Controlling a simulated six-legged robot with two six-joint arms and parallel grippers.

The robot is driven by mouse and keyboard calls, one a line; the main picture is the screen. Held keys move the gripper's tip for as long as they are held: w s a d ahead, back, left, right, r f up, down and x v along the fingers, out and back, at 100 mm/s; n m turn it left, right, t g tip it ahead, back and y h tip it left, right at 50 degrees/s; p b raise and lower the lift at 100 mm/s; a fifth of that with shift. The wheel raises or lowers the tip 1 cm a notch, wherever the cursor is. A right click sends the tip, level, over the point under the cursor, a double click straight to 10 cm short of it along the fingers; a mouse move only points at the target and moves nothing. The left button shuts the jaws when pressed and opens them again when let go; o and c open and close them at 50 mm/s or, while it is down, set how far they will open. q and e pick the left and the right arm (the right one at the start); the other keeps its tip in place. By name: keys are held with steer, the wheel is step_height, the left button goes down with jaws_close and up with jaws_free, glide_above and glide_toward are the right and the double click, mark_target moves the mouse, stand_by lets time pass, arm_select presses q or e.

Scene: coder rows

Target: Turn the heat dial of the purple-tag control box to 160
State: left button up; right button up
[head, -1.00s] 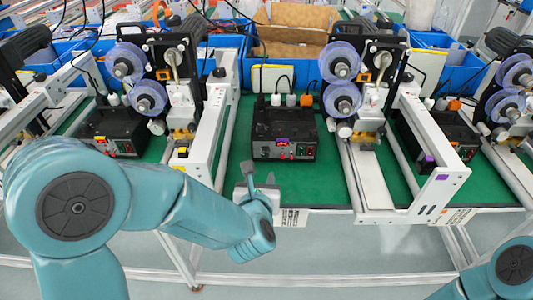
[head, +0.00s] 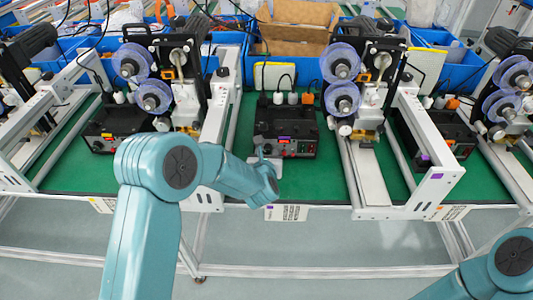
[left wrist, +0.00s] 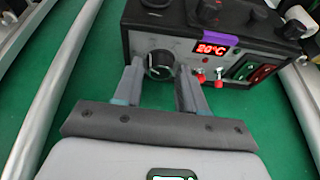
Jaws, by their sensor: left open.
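The purple-tag control box (head: 286,122) is black with a grey front and stands on the green bench in the middle. Its purple tag (left wrist: 199,26) sits above a red display (left wrist: 214,49), which seems to read 20 °C; its first digit is unclear. The black heat dial (left wrist: 159,64), with a pale mark on its face, is left of the display. My left gripper (left wrist: 160,82) is open, one finger on each side of the dial. I cannot tell whether they touch it. In the head view my left gripper (head: 265,160) is in front of the box's left front. My right gripper is out of view.
Similar control boxes stand left (head: 117,127) and right (head: 440,138). Reel machines on white rails (head: 402,130) flank the middle box. Red and green switches (left wrist: 250,70) and red terminals (left wrist: 208,78) sit right of the dial. Green bench (head: 320,182) in front is clear.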

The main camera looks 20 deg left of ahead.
arm_select(q)
jaws_close()
